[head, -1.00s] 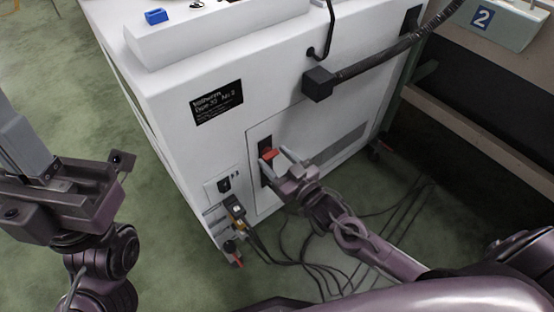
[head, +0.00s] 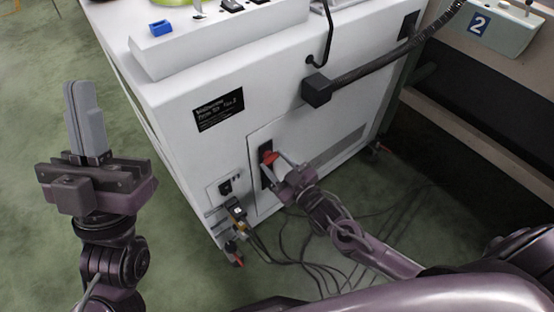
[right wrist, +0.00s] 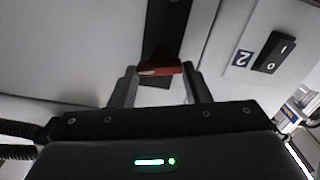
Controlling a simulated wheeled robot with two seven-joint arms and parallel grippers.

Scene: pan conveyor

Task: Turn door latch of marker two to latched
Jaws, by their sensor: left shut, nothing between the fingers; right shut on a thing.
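The red door latch (head: 268,157) sits on a black upright plate on the small door (head: 300,150) in the white machine's front panel. My right gripper (head: 277,166) is at the latch and shut on it. In the right wrist view the red latch (right wrist: 160,70) lies crosswise between the two finger ends of my right gripper (right wrist: 160,77), across the black plate (right wrist: 164,28). The fingers hide part of the latch in the head view. My left gripper (head: 85,115) is shut and empty, with its fingers pointing up, over the floor left of the machine.
Cables (head: 300,260) lie on the floor below the door. A black hose (head: 385,62) runs across the upper panel. A blue block (head: 160,28) is on top.

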